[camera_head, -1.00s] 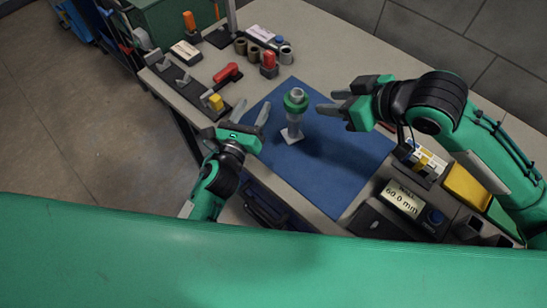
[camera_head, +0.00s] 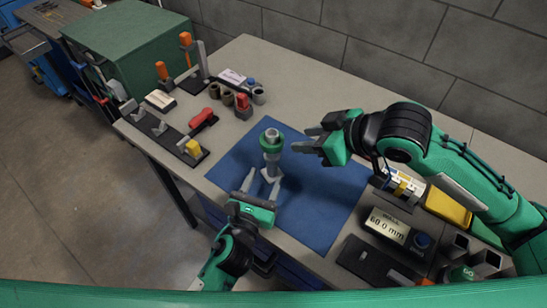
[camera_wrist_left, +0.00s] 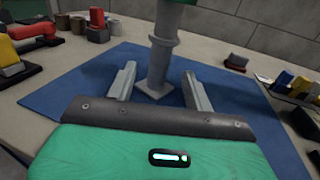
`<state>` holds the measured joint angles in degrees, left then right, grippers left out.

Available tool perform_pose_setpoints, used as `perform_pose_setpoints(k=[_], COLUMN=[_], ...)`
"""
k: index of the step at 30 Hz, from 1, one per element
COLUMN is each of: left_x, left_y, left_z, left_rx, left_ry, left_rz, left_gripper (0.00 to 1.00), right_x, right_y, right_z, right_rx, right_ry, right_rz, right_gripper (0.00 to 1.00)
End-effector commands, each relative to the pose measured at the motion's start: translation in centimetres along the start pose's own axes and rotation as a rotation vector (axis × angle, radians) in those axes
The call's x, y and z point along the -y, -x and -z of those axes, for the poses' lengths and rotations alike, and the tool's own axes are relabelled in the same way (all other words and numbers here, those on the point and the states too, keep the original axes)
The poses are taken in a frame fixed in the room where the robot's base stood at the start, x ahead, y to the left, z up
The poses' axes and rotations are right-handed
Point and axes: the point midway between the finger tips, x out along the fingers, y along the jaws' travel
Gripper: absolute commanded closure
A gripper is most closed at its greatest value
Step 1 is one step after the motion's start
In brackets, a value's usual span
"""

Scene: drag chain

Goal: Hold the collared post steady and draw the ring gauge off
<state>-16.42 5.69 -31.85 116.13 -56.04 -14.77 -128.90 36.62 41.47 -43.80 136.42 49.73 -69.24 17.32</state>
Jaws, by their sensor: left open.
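The grey collared post (camera_head: 272,160) stands upright on a small square foot on the blue mat. The green ring gauge (camera_head: 264,142) sits around its upper part, with the grey top showing above. In the left wrist view the post (camera_wrist_left: 160,66) rises ahead, and only the lower edge of the ring (camera_wrist_left: 181,2) shows at the top. My left gripper (camera_head: 263,178) is open, low at the near side of the post, with its fingers pointing to either side of the shaft. My right gripper (camera_head: 304,139) is open and empty, right of the ring and apart from it.
The blue mat (camera_head: 325,205) is mostly clear around the post. A rack with red and yellow handles (camera_head: 186,140) and several small cylinders lie left and behind. A display reading 60.0 mm (camera_head: 387,225) and a yellow bin (camera_head: 447,205) are at right.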

Motion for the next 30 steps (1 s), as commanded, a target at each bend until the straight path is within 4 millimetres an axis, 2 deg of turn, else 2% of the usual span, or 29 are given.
perform_pose_setpoints(k=[9,15,27,30], left_x=[0.0,0.0,0.0,0.0], left_y=[-5.4,-7.6,-8.3,-8.3], left_z=[-0.1,0.0,0.0,0.0], left_rx=[0.001,0.001,0.0,0.0], left_ry=[0.001,0.0,0.001,0.001], left_rz=[0.0,0.0,0.0,0.0], left_gripper=[0.48,0.48,0.48,0.66], right_x=[0.0,0.0,0.0,0.0], right_y=[0.0,0.0,0.0,0.0], right_z=[0.0,0.0,0.0,0.0], right_rx=[0.0,0.0,0.0,0.0], right_ry=[0.0,0.0,0.0,0.0], right_rz=[0.0,0.0,0.0,0.0], right_gripper=[0.64,0.64,0.64,0.64])
